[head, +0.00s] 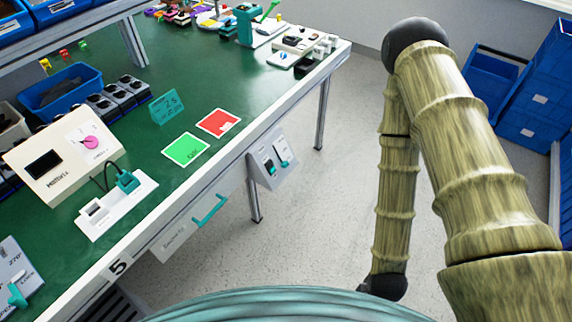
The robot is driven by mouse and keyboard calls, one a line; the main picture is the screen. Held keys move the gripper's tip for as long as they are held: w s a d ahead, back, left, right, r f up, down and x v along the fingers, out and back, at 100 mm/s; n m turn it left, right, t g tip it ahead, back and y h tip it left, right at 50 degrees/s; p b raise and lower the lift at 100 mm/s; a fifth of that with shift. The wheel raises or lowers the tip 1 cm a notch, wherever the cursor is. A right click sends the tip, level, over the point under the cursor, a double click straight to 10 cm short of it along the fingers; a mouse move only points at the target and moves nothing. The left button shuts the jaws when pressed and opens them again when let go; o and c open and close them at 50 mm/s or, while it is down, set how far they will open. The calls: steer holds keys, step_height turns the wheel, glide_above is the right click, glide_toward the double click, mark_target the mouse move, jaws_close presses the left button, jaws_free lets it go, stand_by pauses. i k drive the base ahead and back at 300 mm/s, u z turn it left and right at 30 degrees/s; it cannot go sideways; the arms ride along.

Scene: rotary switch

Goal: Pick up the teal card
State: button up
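The teal card (166,107) stands tilted up on the green table top (215,92), left of the picture's middle. It carries dark markings that look like "2s" and a smaller line under them. Nothing touches it from above. My arm is at the right, over the floor and well apart from the table and the card. It bends at a dark joint at the top and runs down to a dark rounded part near the bottom. No gripper fingers show.
A green card (186,149) and a red card (219,122) lie flat near the table's front edge. A cream box with a pink knob (90,142), a blue bin (60,88) and a switch box (272,160) are nearby. Open green surface lies behind the cards.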

mark_target(166, 106)
steer(key=z, duration=1.65)
steer(key=i, duration=2)
steer(key=u, duration=3.4)
